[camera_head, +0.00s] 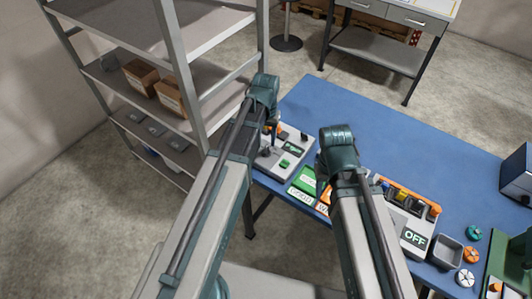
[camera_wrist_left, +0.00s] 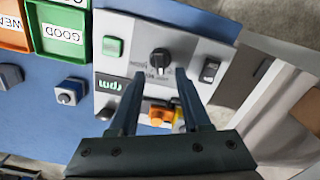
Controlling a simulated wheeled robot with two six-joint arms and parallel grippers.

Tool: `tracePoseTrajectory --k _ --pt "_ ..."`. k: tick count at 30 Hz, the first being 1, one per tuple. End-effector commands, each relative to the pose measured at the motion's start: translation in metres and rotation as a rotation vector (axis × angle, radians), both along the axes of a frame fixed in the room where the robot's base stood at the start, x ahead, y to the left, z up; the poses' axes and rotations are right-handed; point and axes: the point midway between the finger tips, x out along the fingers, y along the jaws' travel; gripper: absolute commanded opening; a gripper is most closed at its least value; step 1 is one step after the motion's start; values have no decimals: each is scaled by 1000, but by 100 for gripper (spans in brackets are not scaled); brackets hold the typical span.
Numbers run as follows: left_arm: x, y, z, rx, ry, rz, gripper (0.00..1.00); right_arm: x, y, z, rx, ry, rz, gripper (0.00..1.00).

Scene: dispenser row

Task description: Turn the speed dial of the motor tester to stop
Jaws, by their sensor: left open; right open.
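The motor tester (camera_head: 292,147) is a light grey box on the blue table; its panel (camera_wrist_left: 190,45) fills the middle of the left wrist view. The round black speed dial (camera_wrist_left: 159,58) has a light mark on its lower side; the lettering below it is too small to read. A green button (camera_wrist_left: 113,46), a black switch (camera_wrist_left: 210,69) and a lit green display (camera_wrist_left: 110,85) surround it. My left gripper (camera_wrist_left: 160,76) is open, its fingertips either side of the dial's lower edge in the picture, apparently not touching it. My right gripper (camera_head: 323,188) is open, mostly hidden by its arm.
A green GOOD bin (camera_head: 305,181) and an orange bin (camera_wrist_left: 12,26) stand beside the tester. An orange part (camera_wrist_left: 156,114) shows between my left fingers. An OFF display box (camera_head: 414,238) and grey tray (camera_head: 447,252) are at right. The table's far middle is clear.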

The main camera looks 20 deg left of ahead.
Motion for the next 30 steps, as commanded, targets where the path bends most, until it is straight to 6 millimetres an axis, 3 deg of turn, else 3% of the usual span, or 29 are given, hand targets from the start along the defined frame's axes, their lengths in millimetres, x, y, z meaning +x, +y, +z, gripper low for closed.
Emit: tracePoseTrajectory --k 1,8,20,28,30 --pt "0 0 -15 0 0 0 48 0 0 -15 0 0 0 50" --pt "0 0 -41 0 0 0 48 0 0 -41 0 0 -1 50" --pt "0 0 -45 0 0 0 48 0 0 -45 0 0 -2 50" --pt "0 0 -45 0 0 0 1 0 0 -45 0 0 -2 50" --pt "0 0 -45 0 0 0 0 0 0 -45 0 0 -2 50"
